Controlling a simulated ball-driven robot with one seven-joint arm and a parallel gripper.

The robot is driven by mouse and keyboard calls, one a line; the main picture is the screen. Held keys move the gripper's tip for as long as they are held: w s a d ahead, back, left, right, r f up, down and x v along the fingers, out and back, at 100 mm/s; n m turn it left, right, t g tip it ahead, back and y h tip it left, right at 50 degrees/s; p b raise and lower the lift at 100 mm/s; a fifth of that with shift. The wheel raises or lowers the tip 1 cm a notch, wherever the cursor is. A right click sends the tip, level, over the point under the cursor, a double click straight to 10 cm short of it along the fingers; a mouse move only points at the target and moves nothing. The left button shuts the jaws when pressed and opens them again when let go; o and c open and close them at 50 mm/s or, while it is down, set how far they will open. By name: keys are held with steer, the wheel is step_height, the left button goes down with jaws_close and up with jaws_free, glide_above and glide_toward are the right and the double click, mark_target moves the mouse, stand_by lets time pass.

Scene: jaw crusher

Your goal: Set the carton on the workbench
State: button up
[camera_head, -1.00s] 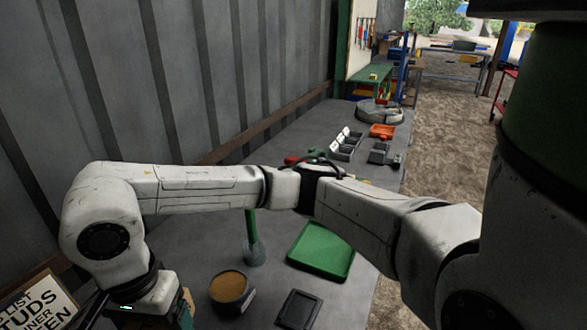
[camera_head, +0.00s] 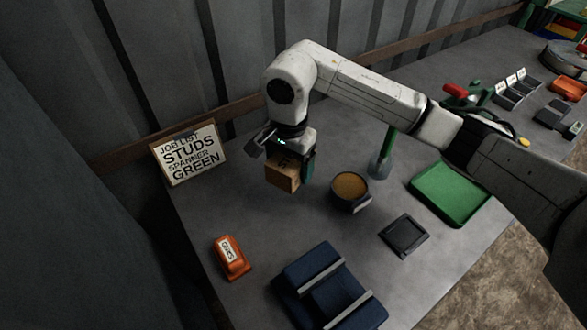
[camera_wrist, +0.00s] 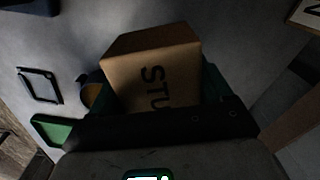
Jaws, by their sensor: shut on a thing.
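The brown carton (camera_head: 281,173) is in my gripper (camera_head: 289,165), which is shut on it, in the head view. The wrist view shows the carton (camera_wrist: 153,75) between the green fingers, with dark letters starting "STU" on one face. The carton is over the grey workbench (camera_head: 250,225), left of the round tub. I cannot tell whether its underside touches the bench or is slightly above it.
A job list sign (camera_head: 190,155) stands at the left. The tub (camera_head: 350,190) of tan material is just right of the carton. Bench between sign and orange box is clear.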

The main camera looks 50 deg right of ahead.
steer(key=d+f, duration=0.1)
steer(key=w+f, duration=0.1)
steer(key=d+f, duration=0.1)
steer(key=f, duration=0.1)
steer(key=shift+w+d, duration=0.35)
steer(key=shift+w, duration=0.05)
steer(key=shift+d+f+p, duration=0.1)
steer(key=shift+f+p, duration=0.65)
steer(key=shift+f, duration=0.9)
steer(key=shift+f, duration=0.15)
steer(key=o, duration=1.4)
step_height(320, 180, up, 12)
steer(key=shift+r+b, duration=0.15)
steer(key=shift+b, duration=0.9)
